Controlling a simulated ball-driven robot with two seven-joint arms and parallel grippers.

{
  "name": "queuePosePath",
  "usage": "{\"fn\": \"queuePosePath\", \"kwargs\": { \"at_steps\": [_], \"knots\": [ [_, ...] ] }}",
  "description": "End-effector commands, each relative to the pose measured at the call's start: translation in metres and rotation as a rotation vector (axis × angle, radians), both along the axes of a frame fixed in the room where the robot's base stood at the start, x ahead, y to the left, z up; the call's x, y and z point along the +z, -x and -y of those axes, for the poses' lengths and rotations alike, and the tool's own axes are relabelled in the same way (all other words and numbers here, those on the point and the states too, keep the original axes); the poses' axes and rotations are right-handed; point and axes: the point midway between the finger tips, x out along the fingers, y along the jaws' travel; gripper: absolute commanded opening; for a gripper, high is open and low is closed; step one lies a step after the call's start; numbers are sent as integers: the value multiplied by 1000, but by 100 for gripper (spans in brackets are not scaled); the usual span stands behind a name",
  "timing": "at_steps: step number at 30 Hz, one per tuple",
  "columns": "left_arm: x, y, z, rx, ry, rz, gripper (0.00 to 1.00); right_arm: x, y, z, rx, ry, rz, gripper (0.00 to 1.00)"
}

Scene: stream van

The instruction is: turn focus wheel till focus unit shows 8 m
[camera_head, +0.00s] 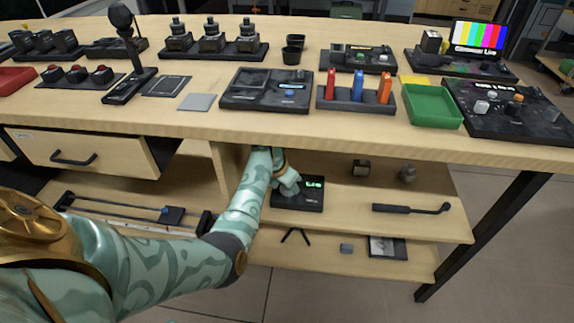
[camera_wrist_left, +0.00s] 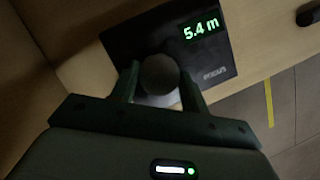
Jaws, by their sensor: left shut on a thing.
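The focus unit (camera_head: 312,200) is a dark box with a green display on the upper shelf under the table. In the left wrist view the focus unit (camera_wrist_left: 222,68) shows "5.4 m" in green. The focus wheel (camera_wrist_left: 159,75) is a round grey knob on its top face, between the fingers of my left gripper (camera_wrist_left: 158,84). The fingers are shut on the wheel from both sides. In the head view my left gripper (camera_head: 284,180) reaches under the table top to the unit and hides the wheel. My right gripper is not in view.
The table top (camera_head: 200,122) overhangs the shelf closely above my left arm. A black handled tool (camera_head: 410,209) lies right of the unit on the shelf. A lower shelf (camera_head: 330,262) holds small items. The drawer (camera_head: 80,150) is at the left.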

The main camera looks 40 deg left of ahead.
Motion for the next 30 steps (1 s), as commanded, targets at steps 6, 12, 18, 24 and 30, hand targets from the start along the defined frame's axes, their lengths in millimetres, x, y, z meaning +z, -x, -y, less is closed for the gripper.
{"fn": "queuePosePath", "kwargs": {
  "at_steps": [6,12,18,24,30],
  "knots": [
    [-1,0,1,1,1,-2,67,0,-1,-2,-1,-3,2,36],
    [0,0,0,1,0,-1,67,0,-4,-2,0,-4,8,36],
    [20,6,0,0,0,4,67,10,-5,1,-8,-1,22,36],
    [35,46,-3,2,1,2,67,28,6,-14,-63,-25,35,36],
    [32,96,-7,2,1,0,67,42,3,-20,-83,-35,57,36]
  ]
}}
